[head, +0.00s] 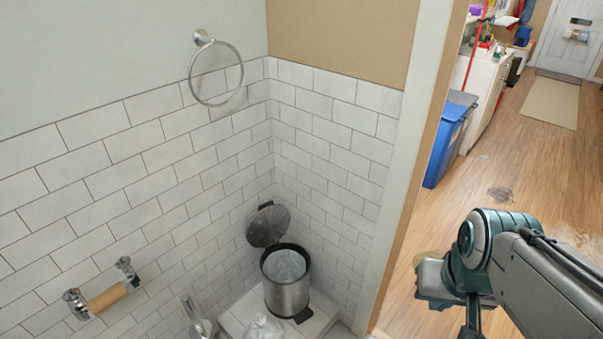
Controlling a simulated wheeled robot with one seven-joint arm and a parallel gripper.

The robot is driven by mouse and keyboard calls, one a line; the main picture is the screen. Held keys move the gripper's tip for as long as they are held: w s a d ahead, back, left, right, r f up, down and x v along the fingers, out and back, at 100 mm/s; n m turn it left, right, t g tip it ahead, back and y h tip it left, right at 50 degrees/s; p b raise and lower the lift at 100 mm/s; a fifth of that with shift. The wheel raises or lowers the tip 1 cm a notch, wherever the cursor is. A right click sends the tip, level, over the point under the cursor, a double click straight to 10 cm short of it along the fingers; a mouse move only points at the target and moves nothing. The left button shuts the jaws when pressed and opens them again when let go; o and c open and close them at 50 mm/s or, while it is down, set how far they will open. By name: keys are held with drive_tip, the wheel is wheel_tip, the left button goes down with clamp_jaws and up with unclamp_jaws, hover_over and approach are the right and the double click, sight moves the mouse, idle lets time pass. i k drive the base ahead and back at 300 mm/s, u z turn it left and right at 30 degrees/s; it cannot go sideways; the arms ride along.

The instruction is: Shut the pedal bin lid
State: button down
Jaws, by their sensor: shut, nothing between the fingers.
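The pedal bin (288,293) stands upright on a white tiled ledge in the corner, in the lower middle of the head view. It has a brushed steel body, a dark rim and a pale liner inside. Its round dark grey lid (268,226) is open, tipped up and back toward the tiled wall behind the bin. A black pedal (303,315) sticks out at the base, toward the lower right. My arm shows at the lower right, well apart from the bin, and runs out of the bottom of the picture. My gripper's fingers are not in view.
A toilet roll holder (105,298) and a towel ring (216,72) are on the left wall. A crumpled pale bag (262,327) lies in front of the bin. A door frame (402,170) stands between the bin and my arm. A blue bin (447,143) stands beyond it on open wooden floor.

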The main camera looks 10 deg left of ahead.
sight(271, 221)
drive_tip(key=u, duration=0.05)
drive_tip(key=i, duration=0.55)
drive_tip(key=u, duration=0.75)
drive_tip(key=i, duration=0.4)
drive_tip(key=u, duration=0.45)
